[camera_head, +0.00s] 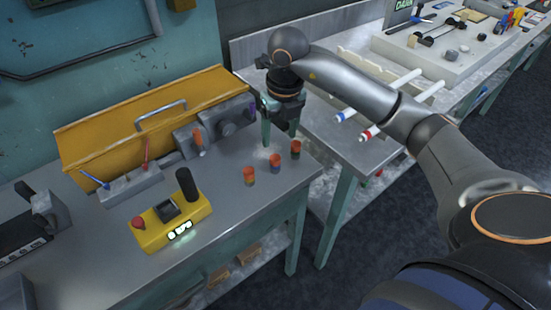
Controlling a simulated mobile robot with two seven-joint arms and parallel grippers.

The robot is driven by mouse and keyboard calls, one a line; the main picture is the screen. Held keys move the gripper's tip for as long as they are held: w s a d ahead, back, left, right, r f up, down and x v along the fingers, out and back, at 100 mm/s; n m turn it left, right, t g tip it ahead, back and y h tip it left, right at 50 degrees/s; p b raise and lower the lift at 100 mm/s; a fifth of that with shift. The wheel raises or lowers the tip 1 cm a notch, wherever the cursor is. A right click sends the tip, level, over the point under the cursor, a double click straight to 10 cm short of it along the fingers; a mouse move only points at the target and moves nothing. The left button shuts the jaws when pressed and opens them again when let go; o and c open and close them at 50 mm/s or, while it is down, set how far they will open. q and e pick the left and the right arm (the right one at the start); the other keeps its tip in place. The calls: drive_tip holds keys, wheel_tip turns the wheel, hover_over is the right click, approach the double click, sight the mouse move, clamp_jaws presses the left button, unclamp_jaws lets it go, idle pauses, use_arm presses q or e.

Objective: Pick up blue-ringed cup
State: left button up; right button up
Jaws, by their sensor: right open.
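Three small orange cups stand on the grey workbench in a slanting row: a left cup (249,175), a middle cup (275,160) and a right cup (295,148). Their lower parts look darker, and the left one looks bluish-grey there, but they are too small to tell surely which has a blue ring. My right gripper (279,133) points down, open, with its greenish fingers apart just behind the middle and right cups. Nothing shows between the fingers. My left gripper is not in view.
A yellow toolbox (150,113) stands behind, with a yellow control box (171,222) at front left. White tubes, one with a blue end (345,114) and one with a red end (371,133), lie at the adjoining right bench. Bare benchtop lies left of the cups.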

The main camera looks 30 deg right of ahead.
hover_over(275, 157)
drive_tip(key=s, duration=0.2)
drive_tip(key=f, duration=0.4)
drive_tip(key=shift+w+f, duration=0.15)
drive_tip(key=shift+w, duration=0.1)
drive_tip(key=shift+w+f+p, duration=0.2)
drive_tip(key=shift+w+f, duration=0.05)
drive_tip(key=shift+f, duration=0.7)
drive_tip(key=shift+w+f+p, duration=0.2)
drive_tip(key=shift+f+p, duration=0.05)
drive_tip(key=shift+f, duration=0.75)
drive_tip(key=shift+w+f+p, duration=0.2)
drive_tip(key=shift+w+f, duration=0.05)
drive_tip(key=shift+f, duration=0.7)
clamp_jaws()
